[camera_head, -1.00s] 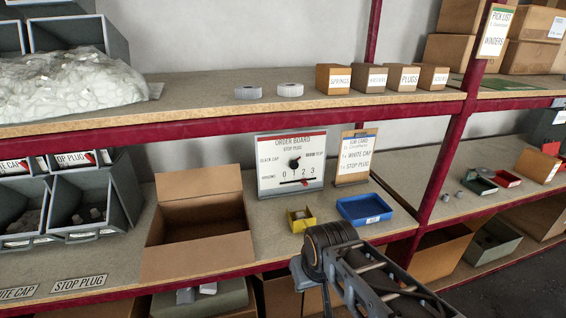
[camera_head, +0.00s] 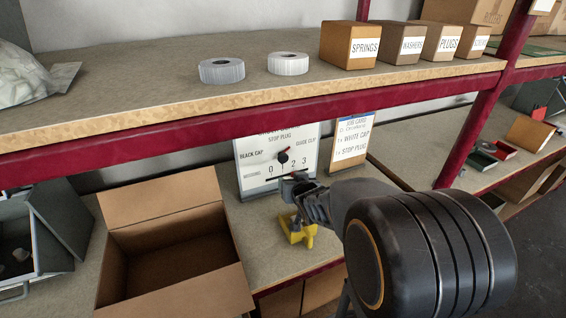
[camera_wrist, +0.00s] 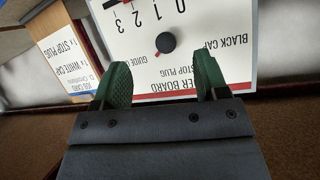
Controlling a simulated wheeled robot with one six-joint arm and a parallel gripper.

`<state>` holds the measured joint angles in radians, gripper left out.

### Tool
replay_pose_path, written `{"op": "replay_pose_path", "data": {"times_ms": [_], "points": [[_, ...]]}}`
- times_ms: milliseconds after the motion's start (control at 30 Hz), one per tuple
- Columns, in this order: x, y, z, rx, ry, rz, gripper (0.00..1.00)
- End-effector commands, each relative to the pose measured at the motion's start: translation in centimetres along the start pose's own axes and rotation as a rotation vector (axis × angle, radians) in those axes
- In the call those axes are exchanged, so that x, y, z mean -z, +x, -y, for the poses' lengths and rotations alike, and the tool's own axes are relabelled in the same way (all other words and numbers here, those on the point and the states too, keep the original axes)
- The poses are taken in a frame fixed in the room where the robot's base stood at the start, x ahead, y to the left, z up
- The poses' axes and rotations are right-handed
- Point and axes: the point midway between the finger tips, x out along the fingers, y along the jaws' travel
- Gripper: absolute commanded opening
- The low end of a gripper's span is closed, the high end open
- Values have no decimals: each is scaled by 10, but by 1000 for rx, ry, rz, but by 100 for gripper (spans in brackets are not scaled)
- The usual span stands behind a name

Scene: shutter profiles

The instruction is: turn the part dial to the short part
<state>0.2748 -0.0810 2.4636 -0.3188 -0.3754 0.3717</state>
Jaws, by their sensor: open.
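The white order board (camera_head: 250,172) stands on the lower shelf.
A job card (camera_head: 350,145) stands right of the board. An open cardboard box (camera_head: 170,205) is at the left. The upper shelf's red beam (camera_head: 200,138) runs above the board, and a red post (camera_head: 482,120) stands right.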

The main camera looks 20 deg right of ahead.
Motion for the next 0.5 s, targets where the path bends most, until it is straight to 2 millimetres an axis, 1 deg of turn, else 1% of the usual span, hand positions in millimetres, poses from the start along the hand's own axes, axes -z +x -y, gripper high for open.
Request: {"op": "replay_pose_path", "data": {"times_ms": [33,133,300,500], "points": [[-4,12,-8,21,27,-60,67],[0,25,-14,85,75,-181,67],[2,32,-21,177,139,-318,67],[4,33,-24,232,177,-388,67]]}}
